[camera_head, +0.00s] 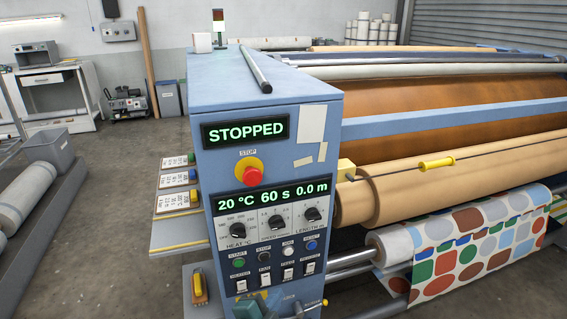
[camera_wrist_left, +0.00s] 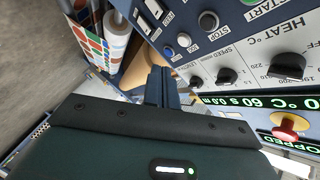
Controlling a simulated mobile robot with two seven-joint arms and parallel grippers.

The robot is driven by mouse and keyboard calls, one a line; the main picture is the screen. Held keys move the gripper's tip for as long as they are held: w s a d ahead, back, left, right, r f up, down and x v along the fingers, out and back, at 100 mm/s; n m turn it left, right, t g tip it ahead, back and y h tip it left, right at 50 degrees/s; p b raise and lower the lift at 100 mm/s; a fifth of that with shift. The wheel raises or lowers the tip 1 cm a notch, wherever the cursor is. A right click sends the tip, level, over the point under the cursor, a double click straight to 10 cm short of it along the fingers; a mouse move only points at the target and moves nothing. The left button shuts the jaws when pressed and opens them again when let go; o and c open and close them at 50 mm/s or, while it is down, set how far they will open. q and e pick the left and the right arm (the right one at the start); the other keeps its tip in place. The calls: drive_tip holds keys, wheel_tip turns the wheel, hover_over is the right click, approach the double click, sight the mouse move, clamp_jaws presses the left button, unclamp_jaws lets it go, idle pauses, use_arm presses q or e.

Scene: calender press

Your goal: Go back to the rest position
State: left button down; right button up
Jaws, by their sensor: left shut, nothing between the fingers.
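The blue control cabinet (camera_head: 270,120) of the calender press stands in the middle of the head view. Its upper display (camera_head: 246,132) reads STOPPED, and the lower display (camera_head: 271,197) reads 20 °C, 60 s, 0.0 m. My left gripper (camera_wrist_left: 160,88) shows in the left wrist view, shut and empty, in front of the panel near its buttons; I cannot tell if it touches. In the head view it is at most a small part at the bottom edge. The red stop button (camera_head: 249,171) and the knobs (camera_head: 275,222) show clear. My right gripper is not in view.
The press rollers (camera_head: 440,175) fill the right side, with patterned cloth (camera_head: 470,245) over the lower one. A metal rod (camera_head: 255,70) lies on the cabinet top. Sample cards (camera_head: 175,179) sit on a side shelf at left. Grey floor (camera_head: 115,200) is open farther left.

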use_arm(q)
drive_tip(key=s+a+f+n+g+y, duration=0.1)
drive_tip(key=s+a+f+n, duration=0.1)
drive_tip(key=s+a+n, duration=0.2)
drive_tip(key=s+a+f+n+g+y, duration=0.1)
drive_tip(key=s+a+n, duration=0.3)
drive_tip(key=s, duration=0.5)
drive_tip(key=s+a+f+n+g+y, duration=0.1)
drive_tip(key=s+a+f+n, duration=0.3)
drive_tip(key=s, duration=0.3)
drive_tip(key=shift+s+a+n, duration=0.15)
drive_tip(key=shift+s+n, duration=0.2)
drive_tip(key=shift+n, duration=0.55)
